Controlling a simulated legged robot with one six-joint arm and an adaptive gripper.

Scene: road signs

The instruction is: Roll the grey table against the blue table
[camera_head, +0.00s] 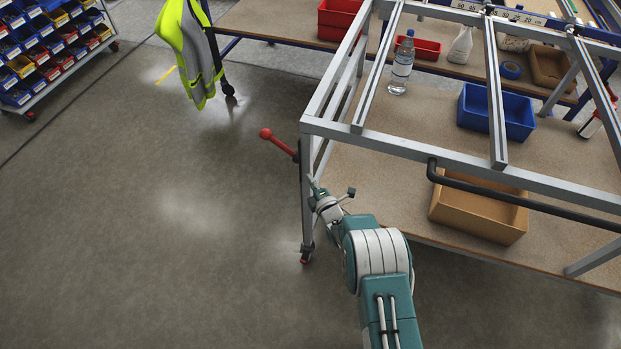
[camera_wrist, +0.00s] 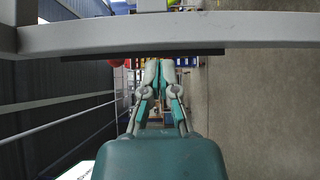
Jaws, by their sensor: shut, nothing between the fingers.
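The grey table (camera_head: 440,158) is an open metal frame with a brown lower shelf, a black handle bar (camera_head: 520,201) on its near side and a red-knobbed lever (camera_head: 267,134) at its left corner. A caster (camera_head: 305,260) shows under the near left leg. The blue table (camera_head: 275,20), brown-topped with a blue frame, stands behind it; any gap between them is hard to judge. My gripper (camera_head: 326,196) is shut and empty beside the grey table's near left leg. In the wrist view, my gripper's fingertips (camera_wrist: 157,66) are together below a grey frame bar (camera_wrist: 180,34); contact is unclear.
The lower shelf carries a bottle (camera_head: 402,65), a blue bin (camera_head: 495,112) and a cardboard box (camera_head: 478,212). Red bins (camera_head: 340,18) stand on the blue table. A yellow vest (camera_head: 188,50) hangs at its left end. A bin rack (camera_head: 45,45) stands far left. Floor between is clear.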

